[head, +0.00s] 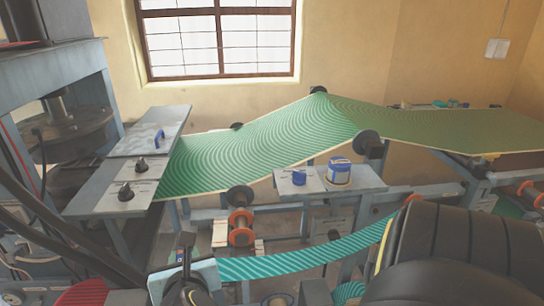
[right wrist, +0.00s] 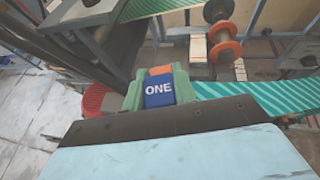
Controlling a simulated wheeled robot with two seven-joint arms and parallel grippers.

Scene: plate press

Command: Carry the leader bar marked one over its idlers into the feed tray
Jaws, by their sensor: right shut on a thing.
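The leader bar's blue block marked ONE (right wrist: 158,93) shows in the right wrist view, with an orange piece above it. My right gripper (right wrist: 157,88) is shut on it, its greenish fingers on either side. A teal striped band (head: 310,258) runs from the bar's right side up to the right; it also shows in the right wrist view (right wrist: 265,92). In the head view the held end is low at the left, and its marking cannot be read. An orange-flanged idler (head: 241,228) stands above the band. I cannot tell which surface is the feed tray. My left gripper is not in view.
A wide green striped web (head: 260,145) runs over black-ended rollers. Grey plates with knobs (head: 110,200) stand at the left beside a press (head: 65,130). A small shelf (head: 365,181) carries a blue-and-white tin. Dark hoses hang at the lower left.

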